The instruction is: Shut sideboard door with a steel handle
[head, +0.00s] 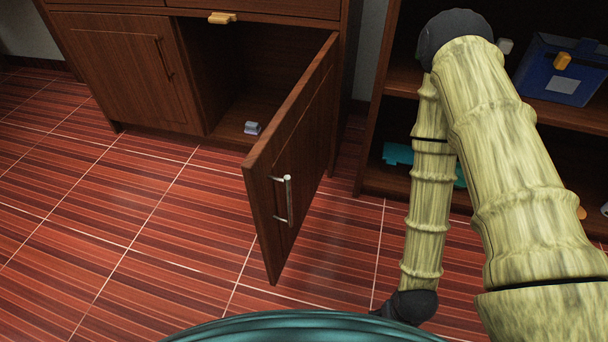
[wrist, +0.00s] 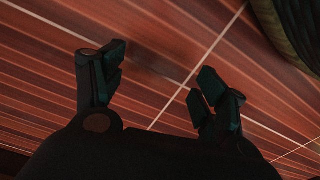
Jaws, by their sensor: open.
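The sideboard door (head: 300,150) is a dark wood panel and stands wide open, swung out toward me from the right side of the open compartment. Its steel handle (head: 288,200) is an upright bar on the panel face turned to the right. My gripper (wrist: 155,78) is open and empty in the wrist view, above the striped floor. Neither the door nor the handle shows in the wrist view. In the head view my arm is right of the door, clear of it, and the gripper itself is not visible.
The sideboard's left door (head: 135,75) is closed. A small grey-blue object (head: 252,128) lies inside the open compartment. An open shelf at the right holds a blue box (head: 560,70) and a teal item (head: 398,154). The tiled floor (head: 130,230) left of the door is clear.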

